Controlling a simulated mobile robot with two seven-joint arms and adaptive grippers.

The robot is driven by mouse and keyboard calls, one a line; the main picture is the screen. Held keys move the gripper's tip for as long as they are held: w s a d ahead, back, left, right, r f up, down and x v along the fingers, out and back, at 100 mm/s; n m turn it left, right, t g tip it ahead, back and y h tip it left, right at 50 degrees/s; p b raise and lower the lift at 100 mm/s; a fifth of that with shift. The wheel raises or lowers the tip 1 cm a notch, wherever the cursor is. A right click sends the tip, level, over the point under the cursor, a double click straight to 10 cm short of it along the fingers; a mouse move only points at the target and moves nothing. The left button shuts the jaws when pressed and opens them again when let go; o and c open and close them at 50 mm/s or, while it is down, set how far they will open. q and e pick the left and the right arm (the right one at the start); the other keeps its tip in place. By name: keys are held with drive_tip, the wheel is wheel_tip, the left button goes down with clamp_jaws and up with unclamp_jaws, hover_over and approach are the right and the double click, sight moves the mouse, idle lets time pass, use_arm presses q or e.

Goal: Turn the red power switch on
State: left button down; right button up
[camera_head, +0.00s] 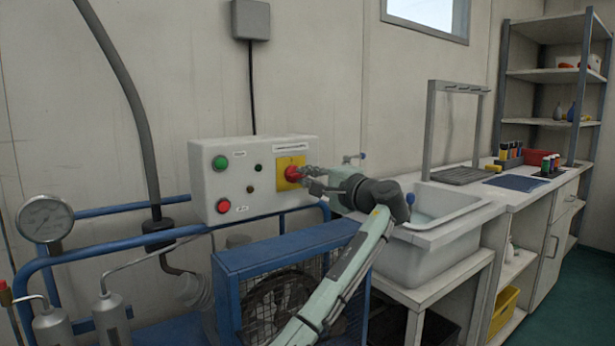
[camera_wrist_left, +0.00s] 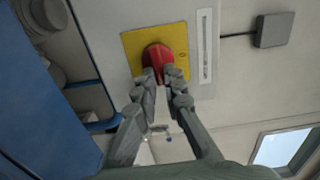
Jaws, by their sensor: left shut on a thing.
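The red power switch (camera_head: 292,173) sits on a yellow square plate (camera_head: 283,163) on the front of a white control box (camera_head: 207,179). My left gripper (camera_head: 309,178) reaches it from the right. In the left wrist view, the red switch (camera_wrist_left: 157,56) lies between the fingertips of my left gripper (camera_wrist_left: 161,77), which is shut on it. The fingers hide the lower part of the switch, and I cannot read its position exactly. My right gripper is not in view.
The box also carries a green button (camera_head: 220,162) and a red button (camera_head: 223,206). A blue-framed fan unit (camera_head: 240,262) stands below. A pressure gauge (camera_head: 45,218) is at the left. A sink (camera_head: 440,240) and shelves (camera_head: 550,75) are at the right.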

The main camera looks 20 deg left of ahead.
use_arm(q)
drive_tip(key=shift+f+m, duration=0.1)
drive_tip(key=shift+m, duration=0.2)
idle(0.4)
drive_tip(key=c, duration=1.6)
unclamp_jaws()
drive_tip(key=shift+s+d, duration=0.1)
drive_tip(key=v, duration=1.1)
drive_tip(key=shift+s+d, duration=0.3)
